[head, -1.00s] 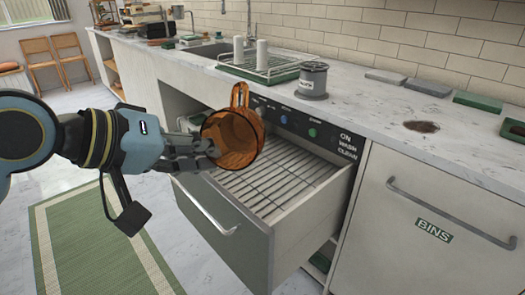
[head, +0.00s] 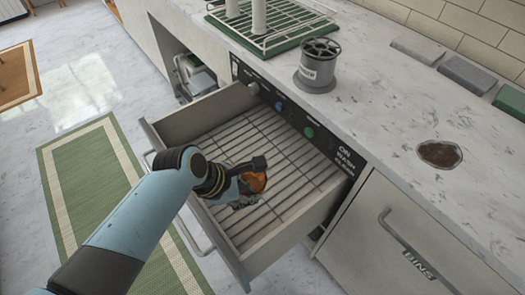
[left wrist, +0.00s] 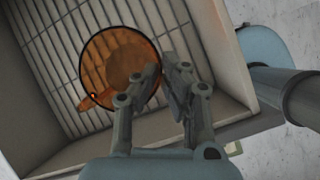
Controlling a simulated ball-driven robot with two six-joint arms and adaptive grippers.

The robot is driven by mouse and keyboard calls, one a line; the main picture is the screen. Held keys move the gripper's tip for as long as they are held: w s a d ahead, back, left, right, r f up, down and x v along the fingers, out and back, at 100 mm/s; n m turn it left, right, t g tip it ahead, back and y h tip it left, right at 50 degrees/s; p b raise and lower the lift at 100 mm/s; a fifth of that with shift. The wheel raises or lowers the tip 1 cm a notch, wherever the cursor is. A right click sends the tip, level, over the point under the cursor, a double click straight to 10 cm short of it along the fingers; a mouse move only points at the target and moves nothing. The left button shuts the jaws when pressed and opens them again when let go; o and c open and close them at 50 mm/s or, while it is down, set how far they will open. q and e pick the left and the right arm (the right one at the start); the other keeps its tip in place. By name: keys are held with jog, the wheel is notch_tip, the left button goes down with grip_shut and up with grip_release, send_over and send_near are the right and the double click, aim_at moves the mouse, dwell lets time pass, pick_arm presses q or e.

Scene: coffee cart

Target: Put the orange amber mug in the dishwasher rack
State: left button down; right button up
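The orange amber mug (head: 254,182) is inside the pulled-out dishwasher drawer, low over or on its wire rack (head: 225,140). In the head view my left gripper (head: 246,192) hides much of it. In the left wrist view I look into the mug's open mouth (left wrist: 108,62), with its handle at the lower left. My left gripper's fingertips (left wrist: 162,72) are close together at the right side of the mug's rim, one on each side of the wall. I cannot tell whether the mug's base touches the rack. My right gripper is out of view.
The drawer's front wall (head: 205,215) and side walls surround the rack, which is otherwise empty. On the counter stand a grey canister (head: 318,68) and a drying rack (head: 275,35). The bins door (head: 375,230) is closed.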

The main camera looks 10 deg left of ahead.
pick_arm(q)
jog(key=s+d+f+n, duration=0.1)
jog(key=s+d, duration=0.1)
jog(key=d, duration=0.1)
jog(key=shift+h, duration=0.3)
jog(key=w+a+f+b, duration=0.2)
jog(key=w+f+b, duration=0.1)
jog(key=b, duration=0.3)
jog(key=w+a+f+b, duration=0.2)
jog(key=w+f+b, duration=0.1)
jog(key=f+b, duration=0.2)
jog(key=w+a+f+b, duration=0.1)
jog(key=w+f+b, duration=0.2)
jog(key=b, duration=0.5)
jog(key=shift+w+a+f, duration=0.15)
jog(key=shift+a+f, duration=0.25)
jog(key=shift+r, duration=0.2)
jog(key=c, duration=1.5)
grip_release()
jog(key=p+v, duration=0.3)
jog(key=v, duration=0.9)
jog(key=shift+p, duration=0.3)
